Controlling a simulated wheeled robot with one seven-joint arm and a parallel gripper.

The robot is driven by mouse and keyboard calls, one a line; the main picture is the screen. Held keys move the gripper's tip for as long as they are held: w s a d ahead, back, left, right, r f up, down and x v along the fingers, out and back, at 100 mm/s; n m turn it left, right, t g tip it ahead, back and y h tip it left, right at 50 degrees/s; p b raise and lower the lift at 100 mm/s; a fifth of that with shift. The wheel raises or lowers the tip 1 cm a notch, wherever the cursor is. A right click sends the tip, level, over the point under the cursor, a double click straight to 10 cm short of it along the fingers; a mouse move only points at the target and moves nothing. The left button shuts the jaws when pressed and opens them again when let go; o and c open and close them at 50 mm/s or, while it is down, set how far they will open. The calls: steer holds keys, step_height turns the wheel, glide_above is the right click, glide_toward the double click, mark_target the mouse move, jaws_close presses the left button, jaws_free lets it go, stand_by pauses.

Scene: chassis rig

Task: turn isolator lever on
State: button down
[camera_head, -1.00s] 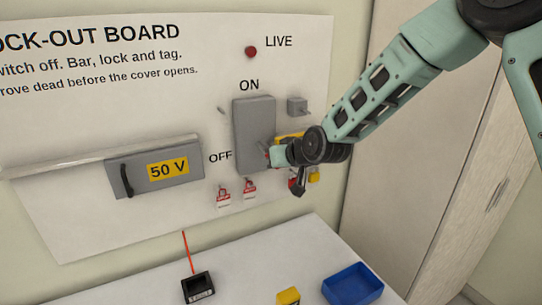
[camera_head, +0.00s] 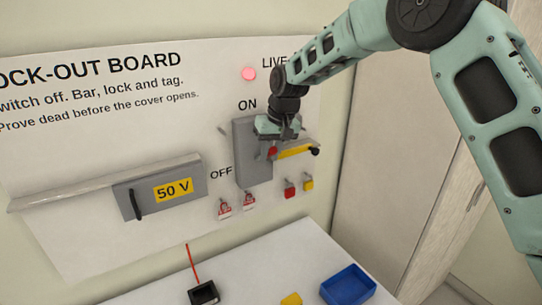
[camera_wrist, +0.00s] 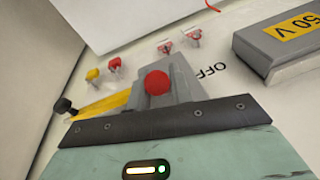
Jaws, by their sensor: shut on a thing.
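The isolator (camera_head: 250,168) is a grey box on the board, with ON above it and OFF low at its left. Its lever ends in a red knob (camera_head: 271,152), which also shows large in the wrist view (camera_wrist: 157,82), just beyond my gripper's dark edge. My gripper (camera_head: 278,137) is at the box's upper right, shut on the lever. My gripper and wrist hide most of the lever's shaft, so its exact angle is unclear. The LIVE lamp (camera_head: 249,74) glows pink-red.
A yellow bar (camera_head: 296,151) with a black end sticks out right of the isolator. Padlocks (camera_head: 290,188) and red tags (camera_head: 224,208) hang below. A grey 50 V cover (camera_head: 163,187) is at left. A blue tray (camera_head: 348,287) and black box (camera_head: 204,293) are on the table below.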

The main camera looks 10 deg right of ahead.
steer(key=shift+w+r, duration=0.15)
stand_by(0.4)
steer(key=c, duration=1.3)
jaws_free()
steer(key=shift+o, duration=0.2)
steer(key=b+v, duration=0.6)
steer(key=v, duration=1.1)
steer(key=shift+w+a+r, duration=0.15)
steer(key=shift+w+r, duration=0.05)
steer(key=shift+r, duration=0.05)
